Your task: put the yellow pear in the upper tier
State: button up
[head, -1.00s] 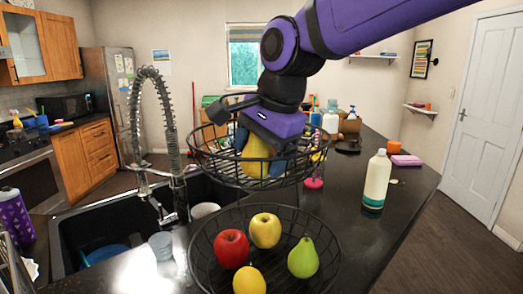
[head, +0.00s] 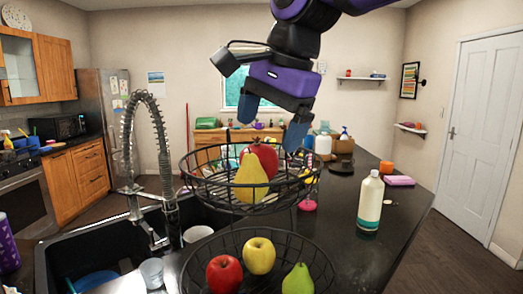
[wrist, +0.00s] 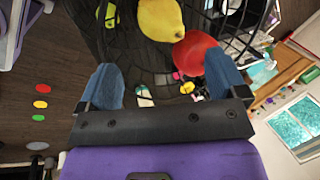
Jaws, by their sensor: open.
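The yellow pear (head: 251,181) rests in the upper tier (head: 213,198) of the black wire basket, in front of a red fruit (head: 262,154). In the wrist view the pear (wrist: 160,18) lies beyond my fingertips, beside the red fruit (wrist: 194,52). My gripper (head: 271,124) is open and empty above the upper tier, with its blue fingers apart and clear of the pear. The gripper's fingers also show in the wrist view (wrist: 165,82).
The lower tier (head: 330,262) holds a red apple (head: 224,273), a yellow apple (head: 259,255) and a green pear (head: 298,279). A white bottle (head: 370,203) stands to the right on the counter. A sink with a tall faucet (head: 165,165) is on the left.

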jog(key=shift+v, duration=1)
jog(key=shift+d, duration=0.1)
jog(key=s+d+f+n+t+h, duration=0.1)
jog(key=d+f+n, duration=0.15)
jog(key=d, duration=0.75)
jog(key=s+d+f+n+t, duration=0.1)
jog(key=s+d+f, duration=0.15)
jog(key=d, duration=0.65)
jog(key=s+d+f+n+h, duration=0.2)
jog(key=s+d+f+n, duration=0.2)
jog(key=s+d+f, duration=0.5)
jog(key=d+f, duration=0.1)
jog(key=d, duration=0.2)
jog(key=shift+t, duration=0.4)
jog(key=shift+s+d, duration=0.15)
jog(key=shift+c, duration=0.2)
